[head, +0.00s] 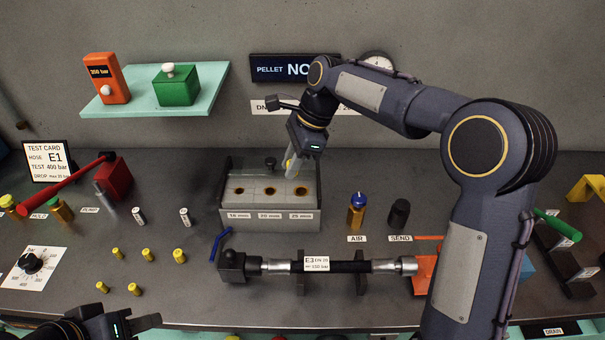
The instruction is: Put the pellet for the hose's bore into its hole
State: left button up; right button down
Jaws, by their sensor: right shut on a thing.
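A grey block (235,217) stands mid-bench with three holes in its top, labelled 16 mm, 20 mm and 25 mm from left to right. My right gripper (291,165) points down over the block and is shut on a yellow pellet (288,163). The pellet is just above the block's top, near the 25 mm hole (301,191); the gripper partly hides it.
Several loose yellow pellets (148,255) stand left of the block. A blue hook-shaped piece (220,241) lies beside it. A red-handled lever (112,178) is at left. My right arm covers the right side.

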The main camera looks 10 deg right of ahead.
send_over(295, 193)
jog(key=d, duration=0.1)
notch_tip(295, 193, down, 5)
jog(key=f, duration=0.1)
jog(key=f+p, duration=0.1)
jog(key=f, duration=0.1)
jog(key=shift+w+d, duration=0.1)
jog(key=shift+d, duration=0.2)
jog(key=shift+f, duration=0.3)
jog(key=shift+f, duration=0.6)
jog(key=c, duration=1.3)
grip_release()
